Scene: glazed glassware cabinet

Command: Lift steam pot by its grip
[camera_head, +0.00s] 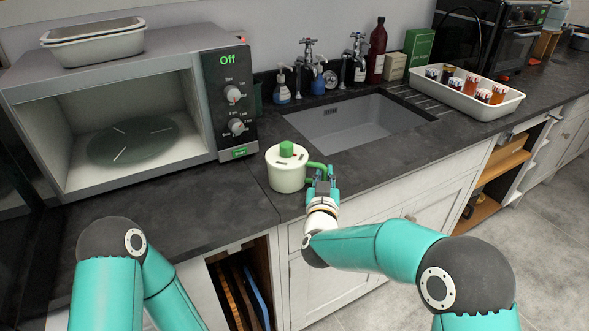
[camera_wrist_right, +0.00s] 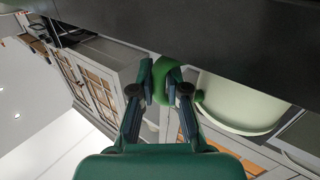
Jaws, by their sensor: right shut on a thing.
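The steam pot (camera_head: 287,172) is a cream pot with a green knob on its lid and a green side grip (camera_head: 317,167). It stands upright on the dark counter, in front of the sink's left end. My right gripper (camera_head: 321,180) is at the pot's right side, shut on the green grip. In the right wrist view my right gripper (camera_wrist_right: 165,85) has a finger on each side of the green grip (camera_wrist_right: 167,80), and the pot's cream body (camera_wrist_right: 240,102) is beside it. The fingers hide part of the grip. My left gripper is out of view; only my left arm shows.
A microwave (camera_head: 115,110) with an open front stands at the left, with a white dish (camera_head: 93,43) on top. The sink (camera_head: 350,122) lies behind the pot. A white tray (camera_head: 466,98) of small jars is at the right. Soap bottles (camera_head: 282,90) and taps stand behind the sink.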

